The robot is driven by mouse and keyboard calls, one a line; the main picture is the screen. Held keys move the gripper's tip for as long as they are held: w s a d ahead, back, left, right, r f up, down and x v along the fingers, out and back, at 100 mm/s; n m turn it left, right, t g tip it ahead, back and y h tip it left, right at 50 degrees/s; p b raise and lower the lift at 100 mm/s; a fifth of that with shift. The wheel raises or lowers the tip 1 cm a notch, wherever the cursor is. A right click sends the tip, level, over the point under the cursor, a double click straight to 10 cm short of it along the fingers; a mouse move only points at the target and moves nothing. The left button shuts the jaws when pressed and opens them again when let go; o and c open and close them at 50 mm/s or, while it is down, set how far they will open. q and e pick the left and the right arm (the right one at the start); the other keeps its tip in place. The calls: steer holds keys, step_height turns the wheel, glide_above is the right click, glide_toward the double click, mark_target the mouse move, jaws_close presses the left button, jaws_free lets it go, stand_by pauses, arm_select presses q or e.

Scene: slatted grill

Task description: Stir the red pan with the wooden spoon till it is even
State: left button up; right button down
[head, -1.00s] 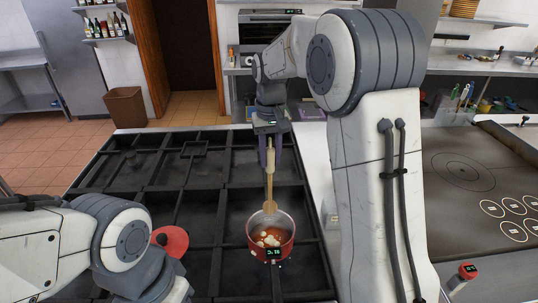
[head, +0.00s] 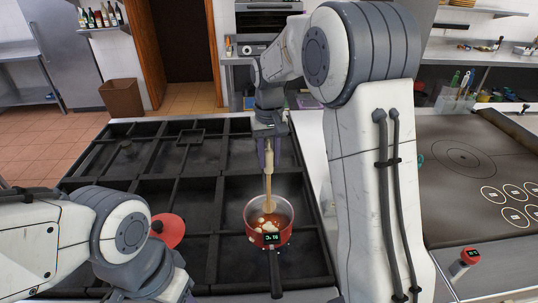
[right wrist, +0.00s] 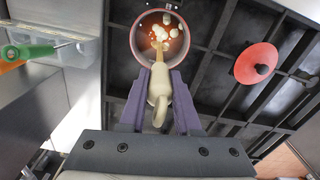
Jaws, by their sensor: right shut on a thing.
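The red pan (head: 281,237) stands on the slatted grill with its dark handle toward me. Inside is a reddish sauce (head: 258,222) with several pale lumps, unevenly spread. My right gripper (head: 268,160) is above the far side of the pan, shut on the wooden spoon (head: 267,185). The spoon points down, its lower end inside the pan. In the right wrist view the spoon's pale handle (right wrist: 158,90) lies between the purple fingers, and the pan (right wrist: 141,25) is beyond. My left arm shows at the lower left of the head view; its gripper is not in view.
A red lid (head: 170,231) with a dark knob lies on the grill (head: 205,218) left of the pan. A flat hotplate (head: 460,165) with ringed marks is at the right.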

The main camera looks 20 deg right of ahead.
mark_target(269, 172)
steer(key=shift+f+b, duration=2.05)
steer(key=shift+f, duration=1.65)
